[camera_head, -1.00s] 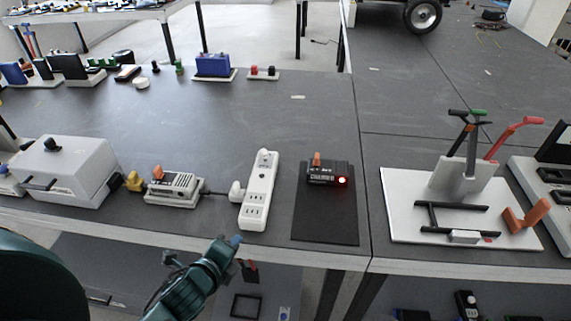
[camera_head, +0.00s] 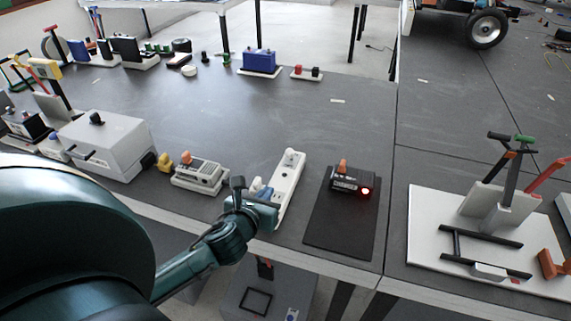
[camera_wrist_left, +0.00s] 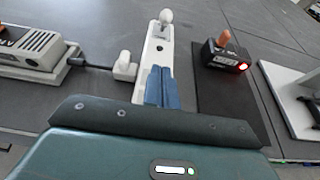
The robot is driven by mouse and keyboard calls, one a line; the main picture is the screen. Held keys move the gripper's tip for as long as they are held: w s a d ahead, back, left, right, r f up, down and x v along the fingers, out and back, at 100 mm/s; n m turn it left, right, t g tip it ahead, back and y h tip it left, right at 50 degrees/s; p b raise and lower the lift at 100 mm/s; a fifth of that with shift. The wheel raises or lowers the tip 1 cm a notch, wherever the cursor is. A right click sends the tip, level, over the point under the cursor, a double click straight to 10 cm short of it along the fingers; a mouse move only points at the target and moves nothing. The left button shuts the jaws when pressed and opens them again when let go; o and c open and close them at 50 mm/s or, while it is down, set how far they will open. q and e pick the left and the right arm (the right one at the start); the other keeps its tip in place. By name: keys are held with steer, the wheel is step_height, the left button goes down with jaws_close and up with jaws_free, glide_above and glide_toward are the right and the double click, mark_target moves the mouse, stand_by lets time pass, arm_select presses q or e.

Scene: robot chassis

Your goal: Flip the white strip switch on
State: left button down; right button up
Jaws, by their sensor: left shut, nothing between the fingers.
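The white power strip (camera_head: 291,172) lies on the dark table in front of me, with a round white knob-like part (camera_head: 290,154) at its far end. The strip also shows in the left wrist view (camera_wrist_left: 154,54), with its knob (camera_wrist_left: 166,16) at the top. My left gripper (camera_head: 262,190) is shut and empty, its blue fingertips over the near part of the strip. In the left wrist view the fingers (camera_wrist_left: 162,80) cover the strip's sockets; I cannot tell whether they touch it. A white plug (camera_wrist_left: 124,68) sits at the strip's left side. My right gripper is not in view.
A black device with a lit red light (camera_head: 350,180) sits on a black mat (camera_head: 338,232) right of the strip. A grey-white device (camera_head: 200,174) and a white box (camera_head: 108,145) stand to the left. A white board with levers (camera_head: 425,240) is farther right. The table's middle is clear.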

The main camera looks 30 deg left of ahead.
mark_target(279, 185)
arm_select(q)
steer(key=x, duration=0.9)
steer(key=shift+w+f, duration=0.15)
steer(key=shift+w, duration=0.25)
steer(key=shift+w+a+r, duration=0.15)
steer(key=shift+w+r, duration=0.1)
steer(key=shift+w, duration=0.3)
steer(key=shift+w+a+r, duration=0.1)
steer(key=shift+w+r, duration=0.2)
steer(key=shift+w, duration=0.3)
steer(key=shift+w+a+r, duration=0.1)
steer(key=shift+w+r, duration=0.15)
steer(key=shift+w, duration=0.45)
